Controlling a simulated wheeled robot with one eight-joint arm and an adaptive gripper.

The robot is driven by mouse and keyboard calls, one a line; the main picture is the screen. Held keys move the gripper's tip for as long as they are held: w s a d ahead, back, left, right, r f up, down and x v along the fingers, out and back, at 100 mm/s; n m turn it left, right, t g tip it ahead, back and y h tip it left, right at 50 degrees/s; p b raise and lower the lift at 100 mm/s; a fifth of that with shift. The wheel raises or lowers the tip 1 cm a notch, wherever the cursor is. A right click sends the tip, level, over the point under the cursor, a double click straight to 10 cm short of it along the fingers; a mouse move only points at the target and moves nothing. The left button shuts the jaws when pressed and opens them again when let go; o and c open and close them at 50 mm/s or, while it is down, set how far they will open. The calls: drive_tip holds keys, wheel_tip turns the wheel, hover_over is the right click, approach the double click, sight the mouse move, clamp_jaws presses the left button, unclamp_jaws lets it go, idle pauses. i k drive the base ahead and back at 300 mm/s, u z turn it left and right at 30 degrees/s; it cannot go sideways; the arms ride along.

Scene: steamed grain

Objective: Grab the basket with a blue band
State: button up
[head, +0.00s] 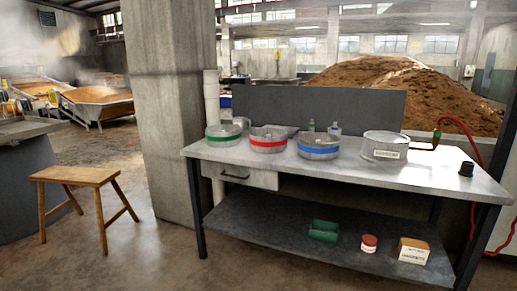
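The basket with a blue band (319,147) is a round, shallow grey basket standing upright on the grey table (425,175). It sits near the middle of the tabletop, right of a similar basket with a red band (268,141). A basket with a green band (223,134) stands further left. The blue-banded basket appears slightly apart from the red-banded one. My gripper is not in view.
Small bottles (335,129) stand behind. A wooden stool (76,178) is at left.

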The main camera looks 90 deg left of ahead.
sight(315, 146)
drive_tip(key=u, duration=3.1)
